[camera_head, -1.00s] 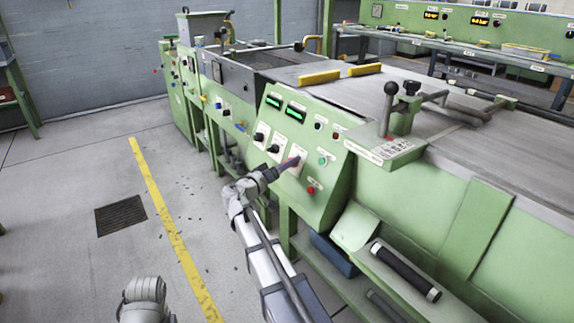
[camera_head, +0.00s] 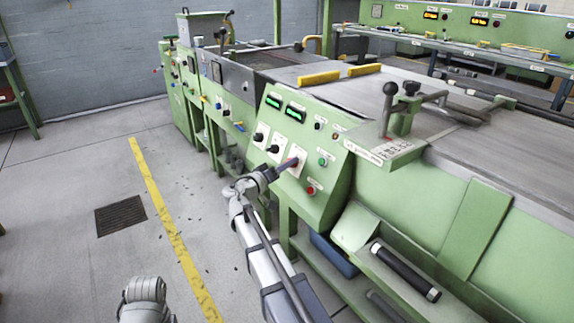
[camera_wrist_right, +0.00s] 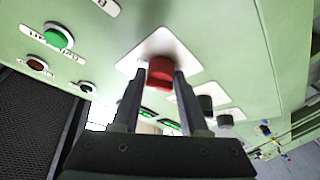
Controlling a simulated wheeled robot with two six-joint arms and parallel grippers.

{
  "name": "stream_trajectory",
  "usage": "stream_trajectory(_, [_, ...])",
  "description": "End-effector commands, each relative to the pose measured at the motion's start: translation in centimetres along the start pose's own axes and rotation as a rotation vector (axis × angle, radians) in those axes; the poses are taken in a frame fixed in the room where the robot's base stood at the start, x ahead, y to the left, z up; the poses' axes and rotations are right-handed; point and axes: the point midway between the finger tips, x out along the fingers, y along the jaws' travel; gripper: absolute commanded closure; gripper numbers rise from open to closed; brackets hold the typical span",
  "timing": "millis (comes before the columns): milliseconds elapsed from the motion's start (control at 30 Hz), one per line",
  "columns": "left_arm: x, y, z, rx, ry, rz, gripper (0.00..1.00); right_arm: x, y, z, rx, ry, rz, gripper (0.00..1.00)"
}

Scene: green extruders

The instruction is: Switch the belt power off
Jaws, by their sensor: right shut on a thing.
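The sloped green control panel (camera_head: 300,185) stands on the near side of the belt machine. A red rotary knob (camera_wrist_right: 160,72) on a white plate is on this panel. My right gripper (camera_head: 288,165) reaches the panel from below left. In the right wrist view my right gripper (camera_wrist_right: 157,77) has its two dark fingers on either side of the red knob, shut on it. In the head view the fingers mostly cover the knob, and its label cannot be read. My left gripper is not in view.
Two black knobs (camera_head: 260,137) sit left of the gripper, below green displays (camera_head: 295,113). A green button (camera_head: 323,162) and a red button (camera_head: 311,190) are close on the right. A lever with a black ball (camera_head: 390,90) stands above. Open floor (camera_head: 70,190) lies left.

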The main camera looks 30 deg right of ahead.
Motion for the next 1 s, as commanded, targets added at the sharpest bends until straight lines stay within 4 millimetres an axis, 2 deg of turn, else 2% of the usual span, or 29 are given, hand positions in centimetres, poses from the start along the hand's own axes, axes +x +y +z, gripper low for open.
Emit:
stream_trajectory(267, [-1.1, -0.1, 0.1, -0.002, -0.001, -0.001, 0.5, -0.1, 0.3, -0.1, -0.119, 0.005, -0.061, 1.0])
stream_trajectory(1000, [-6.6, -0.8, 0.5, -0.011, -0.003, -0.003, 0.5, 0.0, 0.6, -0.4, -0.711, 0.04, -0.349, 1.0])
